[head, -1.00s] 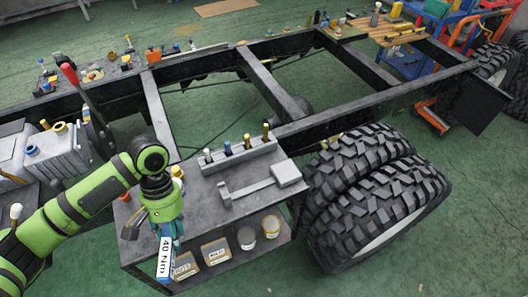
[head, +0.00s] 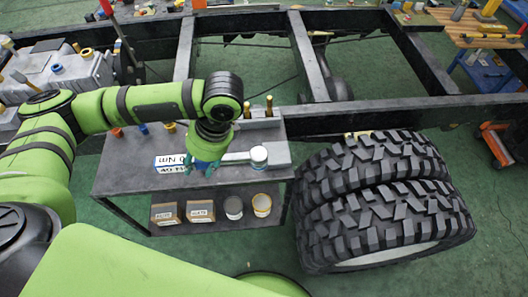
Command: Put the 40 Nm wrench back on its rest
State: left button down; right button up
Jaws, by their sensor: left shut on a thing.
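The 40 Nm wrench (head: 235,158) lies level across the picture, its white "40 Nm" label at the left and its round pale head at the right. My left gripper (head: 206,166) is shut on it between label and head, over the grey cart top (head: 125,182). The grey rest (head: 278,154) is partly hidden beneath and behind the wrench, its block end showing beside the head. I cannot tell whether the wrench touches the rest. My right gripper is not in view.
A socket rack (head: 268,131) with upright sockets stands behind the wrench. Orange, blue and yellow-topped items stand left of my wrist. The lower shelf holds boxes (head: 201,211) and tins (head: 262,205). Large tyres (head: 375,190) stand right of the cart, and the chassis frame (head: 400,116) runs behind.

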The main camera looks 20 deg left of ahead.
pick_arm(q)
jog(key=shift+w+d+f+b, duration=0.1)
jog(key=shift+w+d+f, duration=0.2)
jog(key=shift+w+f, duration=1.55)
jog(key=shift+w+d+f+b, duration=0.15)
jog(key=shift+w+d+f, duration=0.15)
jog(key=shift+w+f, duration=1.5)
jog(key=shift+w+d+f+b, duration=0.1)
jog(key=shift+w+d+f, duration=0.2)
jog(key=shift+w+f, duration=1.55)
jog(key=shift+w+r, duration=0.1)
jog(key=c, duration=0.8)
grip_release()
jog(key=shift+o, duration=0.2)
jog(key=v, duration=1.2)
